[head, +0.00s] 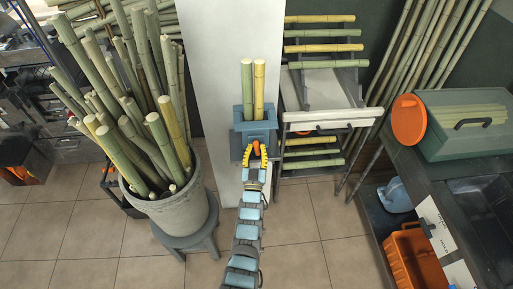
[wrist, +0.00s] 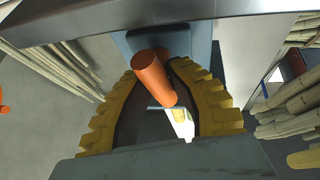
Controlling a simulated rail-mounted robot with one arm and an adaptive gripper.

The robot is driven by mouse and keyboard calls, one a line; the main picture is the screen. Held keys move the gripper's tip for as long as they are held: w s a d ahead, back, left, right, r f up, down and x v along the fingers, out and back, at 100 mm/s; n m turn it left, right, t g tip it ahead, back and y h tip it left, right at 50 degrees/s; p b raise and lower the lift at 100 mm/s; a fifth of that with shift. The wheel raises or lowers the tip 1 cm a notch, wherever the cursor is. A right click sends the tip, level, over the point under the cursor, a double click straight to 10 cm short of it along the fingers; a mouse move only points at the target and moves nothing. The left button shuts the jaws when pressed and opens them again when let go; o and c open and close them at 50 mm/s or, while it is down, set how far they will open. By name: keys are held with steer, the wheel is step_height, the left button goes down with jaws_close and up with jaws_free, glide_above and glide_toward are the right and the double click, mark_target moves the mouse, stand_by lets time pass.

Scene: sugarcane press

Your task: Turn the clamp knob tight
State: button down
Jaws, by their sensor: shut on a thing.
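The orange clamp knob (wrist: 154,76) shows in the wrist view as a bar set at a tilt between my yellow fingers. It also shows in the head view as a small orange spot (head: 256,149) on the front of the blue press (head: 256,126). My gripper (head: 256,156) is in front of the press, its two yellow fingers closed around the knob. In the wrist view my gripper (wrist: 172,85) frames the knob from both sides. Two cane stalks (head: 253,88) stand upright in the top of the press. The knob's base is partly hidden by the fingers.
A grey bucket of cane stalks (head: 168,218) stands on a stool at the left. A rack with canes and a white tray (head: 322,116) is close at the right. A workbench holds a green box (head: 462,140) and an orange disc (head: 409,119). An orange crate (head: 414,262) sits below.

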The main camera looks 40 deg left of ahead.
steer(key=c, duration=0.9)
jaws_free()
steer(key=shift+v, duration=6)
